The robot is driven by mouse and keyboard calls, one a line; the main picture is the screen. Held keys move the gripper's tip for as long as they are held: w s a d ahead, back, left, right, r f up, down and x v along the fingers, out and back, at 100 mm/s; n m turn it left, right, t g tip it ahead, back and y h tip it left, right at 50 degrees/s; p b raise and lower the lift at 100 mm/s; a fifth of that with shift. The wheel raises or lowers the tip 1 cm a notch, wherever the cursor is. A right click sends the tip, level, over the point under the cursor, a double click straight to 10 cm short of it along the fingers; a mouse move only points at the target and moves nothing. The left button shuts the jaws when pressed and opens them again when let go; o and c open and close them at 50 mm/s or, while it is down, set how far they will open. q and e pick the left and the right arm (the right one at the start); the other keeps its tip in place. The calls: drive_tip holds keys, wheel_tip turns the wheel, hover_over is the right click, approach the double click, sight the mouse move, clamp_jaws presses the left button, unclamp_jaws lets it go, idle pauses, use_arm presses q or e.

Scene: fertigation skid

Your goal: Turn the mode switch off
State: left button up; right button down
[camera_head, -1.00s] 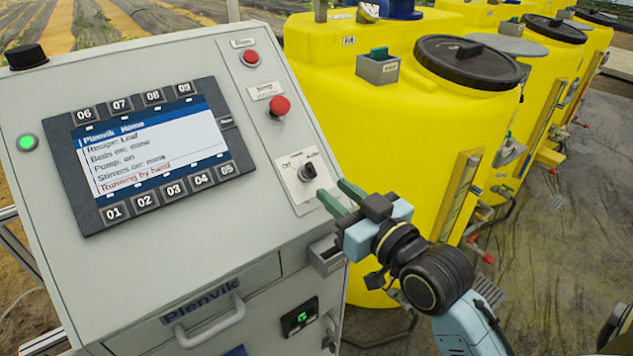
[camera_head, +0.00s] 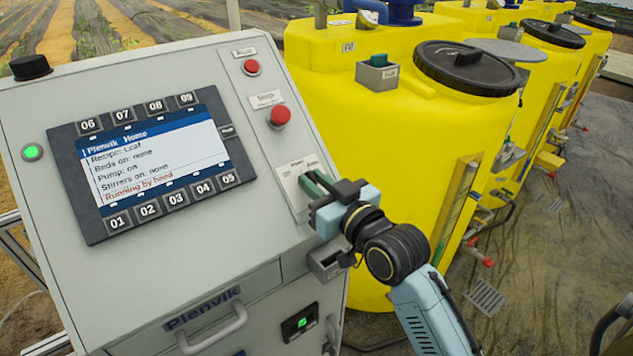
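The mode switch sits on a white plate (camera_head: 291,178) on the right strip of the grey control cabinet. Its dark knob is hidden behind the green fingers of my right gripper (camera_head: 315,184), which reach the plate from the lower right. The fingers are close together at the knob's place; whether they touch or grip it is not clear. The knob's direction cannot be seen. The screen (camera_head: 155,160) reads "Pump: on" and "Running by hand". My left gripper is not in view.
Two red buttons (camera_head: 279,116) sit above the switch plate. A small grey box (camera_head: 328,258) sticks out below my gripper. A green lamp (camera_head: 32,152) is lit on the left. Yellow tanks (camera_head: 400,140) stand close on the right. A handle (camera_head: 215,330) crosses the cabinet's lower front.

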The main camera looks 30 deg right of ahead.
drive_tip(key=shift+n+y, duration=0.3)
drive_tip(key=shift+n, duration=0.2)
drive_tip(key=n+y, duration=0.1)
drive_tip(key=n+g+y, duration=0.1)
drive_tip(key=n+y, duration=0.1)
drive_tip(key=n, duration=0.1)
drive_tip(key=shift+d, duration=0.25)
drive_tip(key=n+g+y, duration=0.1)
drive_tip(key=n, duration=0.1)
drive_tip(key=n+g+y+b, duration=0.1)
drive_tip(key=n, duration=0.1)
drive_tip(key=shift+w+d+y, duration=0.15)
drive_tip(key=shift+y, duration=0.25)
drive_tip(key=shift+r+n+g+y, duration=0.1)
drive_tip(key=shift+n+g+y, duration=0.2)
drive_tip(key=shift+n+g, duration=0.25)
drive_tip(key=shift+n+g+y, duration=0.4)
drive_tip(key=shift+n+g, duration=0.25)
drive_tip(key=shift+n, duration=0.5)
drive_tip(key=c, duration=1.5)
unclamp_jaws()
drive_tip(key=shift+c, duration=0.2)
drive_tip(key=shift+d, duration=0.1)
